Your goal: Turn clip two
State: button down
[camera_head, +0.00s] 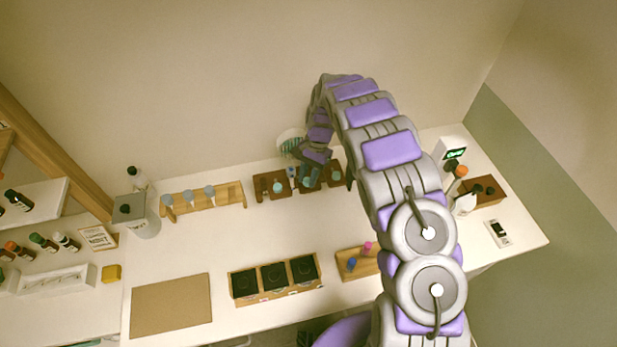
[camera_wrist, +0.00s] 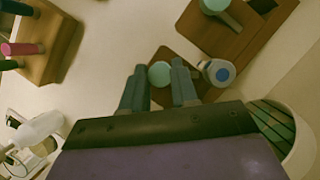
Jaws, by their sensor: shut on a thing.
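Three brown wooden stands with round teal clip heads stand in a row at the back of the table in the head view. I take the middle teal head as clip two (camera_head: 307,183). My gripper (camera_head: 308,174) reaches down over this middle stand from behind. In the wrist view, a teal round head (camera_wrist: 160,73) sits between the two grey-blue fingers of my gripper (camera_wrist: 159,72), above a brown block (camera_wrist: 160,55). The fingers are shut on it. Its lower part and its exact angle are hidden.
A white-and-blue round-topped item (camera_wrist: 217,72) stands close beside the right finger. Another brown stand (camera_wrist: 225,30) lies beyond it. A ribbed green-white object (camera_head: 290,142) is behind the arm. A box with dark squares (camera_head: 275,279) stands at the front; the table between is clear.

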jog(key=n+h, duration=0.1)
jog(key=n, duration=0.1)
jog(key=n+h+b, duration=0.1)
jog(key=n, duration=0.2)
jog(key=shift+w+a+n, duration=0.2)
jog(key=shift+n, duration=0.1)
jog(key=n+h, duration=0.1)
jog(key=n, duration=0.2)
jog(key=n+h, duration=0.1)
jog(key=n, duration=0.2)
jog(key=shift+s+a+r, duration=0.1)
jog(key=shift+n+h, duration=0.3)
jog(key=c, duration=0.9)
grip_release()
jog(key=shift+a, duration=0.1)
jog(key=shift+o, duration=0.2)
jog(key=p+v, duration=1.3)
jog(key=v, duration=0.4)
